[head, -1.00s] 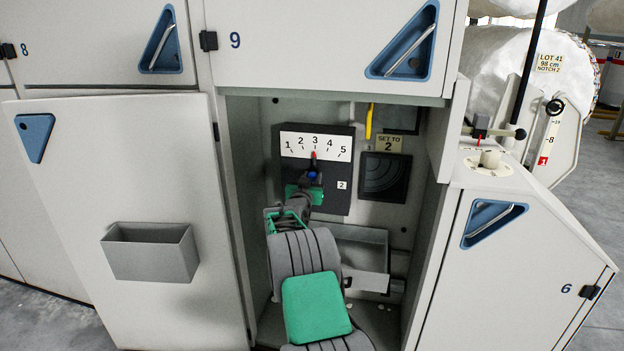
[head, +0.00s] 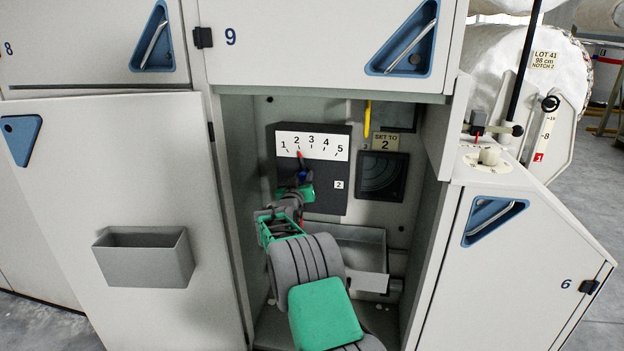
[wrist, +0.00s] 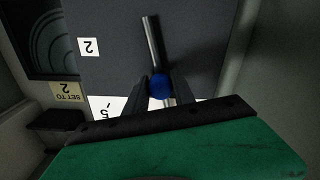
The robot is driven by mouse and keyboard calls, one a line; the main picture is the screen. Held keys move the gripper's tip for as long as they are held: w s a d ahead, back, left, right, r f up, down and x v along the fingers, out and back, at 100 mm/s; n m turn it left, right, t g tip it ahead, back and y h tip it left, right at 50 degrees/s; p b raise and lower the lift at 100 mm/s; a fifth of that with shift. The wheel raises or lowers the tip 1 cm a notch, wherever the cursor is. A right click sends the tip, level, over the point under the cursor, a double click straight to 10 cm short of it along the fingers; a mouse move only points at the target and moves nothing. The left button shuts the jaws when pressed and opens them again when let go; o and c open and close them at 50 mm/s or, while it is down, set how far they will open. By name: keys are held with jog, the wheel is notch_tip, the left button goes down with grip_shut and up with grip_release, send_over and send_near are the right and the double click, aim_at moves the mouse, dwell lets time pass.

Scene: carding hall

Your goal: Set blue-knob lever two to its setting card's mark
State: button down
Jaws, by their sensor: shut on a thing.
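The lever's blue knob (head: 303,176) is in front of a dark panel (head: 327,184) tagged 2, inside the open bay. My gripper (head: 303,183) is shut on it; in the wrist view the blue knob (wrist: 160,87) sits between the two dark fingers on a metal rod (wrist: 153,45). The red pointer (head: 299,154) above the knob stands at about the 2 on the white scale (head: 325,147), numbered 1 to 5. The setting card (head: 386,142) right of the panel reads SET TO 2. My gripper and arm partly hide the lever.
A yellow handle (head: 367,119) hangs right of the scale, above a dark ribbed plate (head: 382,176). A grey tray (head: 356,254) is low in the bay. The open door (head: 120,200) with a grey bin (head: 144,261) stands left; the bay's side wall is close on the right.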

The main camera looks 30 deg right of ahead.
jog(key=c, duration=1.1)
grip_release()
jog(key=p+v, duration=0.1)
jog(key=v, duration=0.7)
